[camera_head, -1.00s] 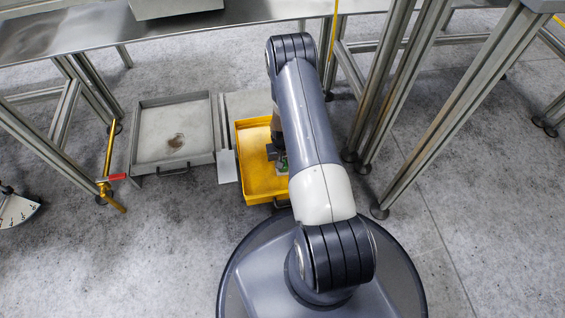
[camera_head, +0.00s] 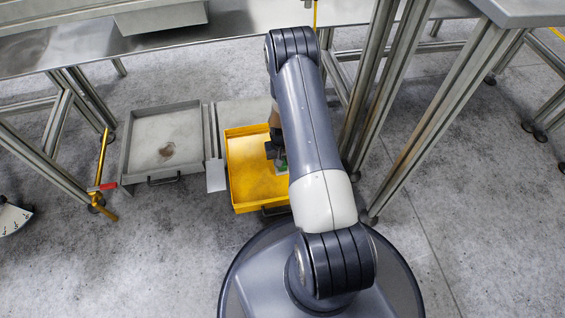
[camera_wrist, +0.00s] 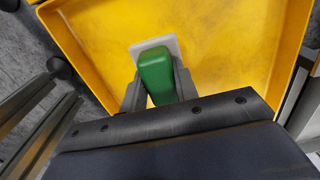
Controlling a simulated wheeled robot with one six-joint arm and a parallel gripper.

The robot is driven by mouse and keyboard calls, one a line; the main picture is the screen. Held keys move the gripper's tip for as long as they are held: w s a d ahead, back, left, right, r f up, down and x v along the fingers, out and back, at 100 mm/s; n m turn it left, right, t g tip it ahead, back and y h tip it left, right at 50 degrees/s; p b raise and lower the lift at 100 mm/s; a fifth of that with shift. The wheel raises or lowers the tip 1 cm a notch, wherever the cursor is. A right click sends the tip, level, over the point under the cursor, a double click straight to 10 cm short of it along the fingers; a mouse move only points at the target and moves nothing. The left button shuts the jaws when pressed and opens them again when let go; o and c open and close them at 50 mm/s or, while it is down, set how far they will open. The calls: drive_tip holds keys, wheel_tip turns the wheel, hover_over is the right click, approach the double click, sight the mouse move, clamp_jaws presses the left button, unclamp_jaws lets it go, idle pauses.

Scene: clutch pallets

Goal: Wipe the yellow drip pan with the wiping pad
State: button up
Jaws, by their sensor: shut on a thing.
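The yellow drip pan (camera_head: 248,180) is on the floor in front of my base, partly hidden behind my arm in the head view. In the wrist view its floor (camera_wrist: 225,50) fills much of the upper picture and shows faint brownish smears. My gripper (camera_wrist: 157,95) is shut on the green grip of the wiping pad (camera_wrist: 155,72). The pad's pale plate is over the pan floor; I cannot tell for certain whether it touches. In the head view my gripper (camera_head: 276,155) is inside the pan's right part, with little of the pad showing.
A grey tray (camera_head: 140,132) with a dark stain stands left of the pan, with a narrow metal strip between them. A brass pipe with a red valve handle (camera_head: 103,187) stands farther left. Metal table legs (camera_head: 368,110) rise close on the right. Open floor lies at the front left.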

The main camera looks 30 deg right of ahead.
drive_tip(key=shift+r+p, duration=0.5)
drive_tip(key=shift+r, duration=0.75)
drive_tip(key=shift+r, duration=0.1)
